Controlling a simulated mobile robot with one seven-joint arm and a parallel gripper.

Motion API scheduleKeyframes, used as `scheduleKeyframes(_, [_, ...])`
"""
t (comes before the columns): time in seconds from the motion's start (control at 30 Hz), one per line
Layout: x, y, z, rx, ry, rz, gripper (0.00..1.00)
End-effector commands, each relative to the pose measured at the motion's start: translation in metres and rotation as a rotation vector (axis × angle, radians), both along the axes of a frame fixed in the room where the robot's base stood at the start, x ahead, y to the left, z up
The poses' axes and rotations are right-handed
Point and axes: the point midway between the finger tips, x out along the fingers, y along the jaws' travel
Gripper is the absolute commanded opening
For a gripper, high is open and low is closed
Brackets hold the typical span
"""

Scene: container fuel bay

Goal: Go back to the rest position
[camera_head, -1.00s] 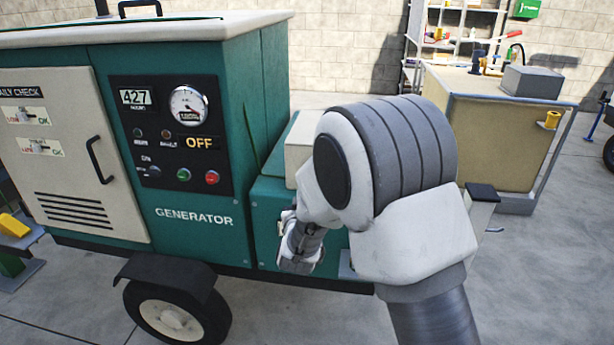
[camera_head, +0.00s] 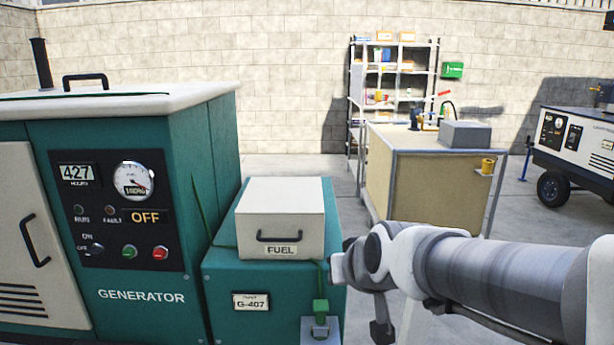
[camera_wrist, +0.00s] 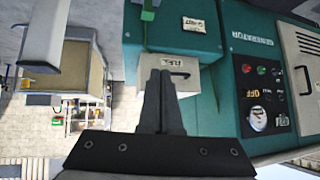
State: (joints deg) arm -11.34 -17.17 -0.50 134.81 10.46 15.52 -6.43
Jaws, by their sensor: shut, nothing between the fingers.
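My arm reaches in from the right in the head view, its end beside the right side of the teal fuel cabinet (camera_head: 222,285). My gripper (camera_wrist: 163,78) shows in the wrist view with its two dark fingers together, empty. The fingers overlap the cream FUEL box (camera_wrist: 185,80) in that view, but I see no contact. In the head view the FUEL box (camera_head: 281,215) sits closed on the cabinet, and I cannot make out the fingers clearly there.
The teal generator (camera_head: 140,297) stands at left, its panel reading OFF. A green-handled part (camera_head: 320,310) is at the cabinet's front right. A tan workbench (camera_head: 420,170), a shelf (camera_head: 352,90) and a white wheeled unit (camera_head: 580,150) stand behind. Floor between them is clear.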

Motion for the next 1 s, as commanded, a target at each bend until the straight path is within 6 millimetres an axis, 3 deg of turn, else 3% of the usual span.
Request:
scheduleKeyframes(0.2, [-0.082, -0.047, 0.001, -0.05, 0.146, -0.063, 0.0])
scheduleKeyframes(0.5, [-0.177, -0.09, -0.007, -0.114, 0.321, -0.177, 0.0])
scheduleKeyframes(0.53, [-0.174, -0.089, 0.008, -0.112, 0.321, -0.171, 0.0])
scheduleKeyframes(1.0, [-0.172, -0.088, 0.121, -0.112, 0.32, -0.166, 0.0])
